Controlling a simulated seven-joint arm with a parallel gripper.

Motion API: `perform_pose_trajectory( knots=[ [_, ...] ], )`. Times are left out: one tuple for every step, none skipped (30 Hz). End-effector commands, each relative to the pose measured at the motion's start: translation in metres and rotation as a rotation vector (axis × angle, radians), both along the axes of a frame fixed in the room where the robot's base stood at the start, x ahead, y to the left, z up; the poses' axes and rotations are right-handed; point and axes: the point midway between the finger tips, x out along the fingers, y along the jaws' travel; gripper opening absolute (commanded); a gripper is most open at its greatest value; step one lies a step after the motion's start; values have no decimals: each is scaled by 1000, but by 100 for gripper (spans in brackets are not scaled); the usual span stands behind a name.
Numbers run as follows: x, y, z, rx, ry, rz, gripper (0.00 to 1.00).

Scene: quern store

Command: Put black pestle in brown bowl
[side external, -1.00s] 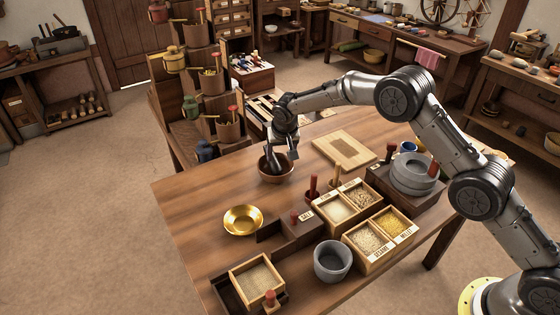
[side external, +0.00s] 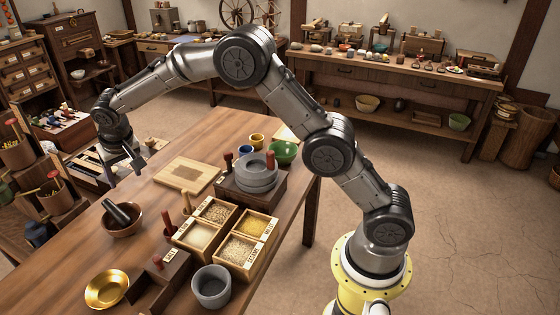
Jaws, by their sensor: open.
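The brown bowl (side external: 123,229) stands on the table at its left part, behind the gold bowl. The black pestle (side external: 117,212) lies tilted in the brown bowl, its upper end leaning on or over the rim toward the upper left. My gripper (side external: 124,179) is open and empty, above and behind the bowl, apart from the pestle. Its fingers point down near the table's far left edge.
A gold bowl (side external: 107,289) stands in front of the brown bowl. A wooden board (side external: 188,175) lies to the right. Grain boxes (side external: 238,249), a grey mortar (side external: 211,287) and a stone quern (side external: 257,172) fill the table's right side.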

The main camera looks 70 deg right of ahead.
Motion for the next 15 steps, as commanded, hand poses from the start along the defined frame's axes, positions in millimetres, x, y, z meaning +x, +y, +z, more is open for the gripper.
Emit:
perform_pose_trajectory(
  knots=[
    [-15, -8, 24, 1, -9, 10, 68],
    [-25, -12, 36, 2, -10, 18, 68],
    [-39, -18, 50, 2, -11, 31, 68],
    [-50, -22, 60, 2, -11, 40, 68],
    [-61, -26, 69, 1, -11, 50, 68],
    [-77, -30, 81, 2, -14, 61, 68],
    [-88, -34, 90, 2, -15, 72, 68],
    [-100, -38, 98, 1, -17, 81, 68],
    [-116, -42, 107, 2, -19, 93, 68],
    [-129, -45, 114, 3, -21, 104, 68],
    [-142, -49, 120, 2, -22, 114, 68],
    [-159, -53, 127, 1, -24, 127, 68],
    [-172, -56, 132, 1, -27, 135, 68],
    [-185, -58, 136, 1, -29, 147, 68],
    [-203, -61, 141, 0, -32, 161, 68]
  ],
)
